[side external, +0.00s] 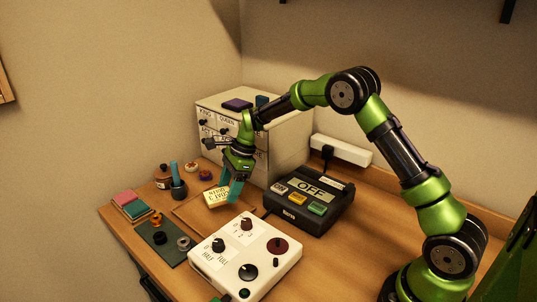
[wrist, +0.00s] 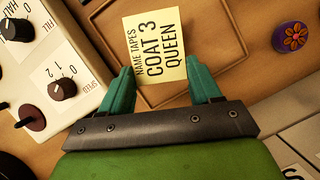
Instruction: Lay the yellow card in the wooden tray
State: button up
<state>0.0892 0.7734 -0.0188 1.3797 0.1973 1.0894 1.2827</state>
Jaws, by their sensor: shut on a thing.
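The yellow card (wrist: 160,48) has dark print reading "NAME TAPES COAT 3 QUEEN" in the wrist view. My gripper (wrist: 160,72) is shut on it, with a teal finger at each side edge. In the side view the card (side external: 216,196) juts out to the left of my gripper (side external: 234,191), tilted, over the wooden tray. The wooden tray (side external: 187,211) is a shallow, rimmed board, and it also shows behind the card in the wrist view (wrist: 208,14). The gap between card and tray is hard to judge.
A white knob console (side external: 205,261) stands in front of the tray. A black box with an "OFF" display (side external: 313,189) is to the right, a labelled drawer cabinet (side external: 287,140) behind. Left are a dark mat (side external: 160,252), stacked coloured cards (side external: 130,204) and a dark cup (side external: 179,188).

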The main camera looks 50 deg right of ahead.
aim_at(231, 208)
jog(key=shift+f, duration=2.2)
jog(key=shift+f, duration=0.15)
jog(key=o, duration=1)
jog(key=shift+o, duration=0.2)
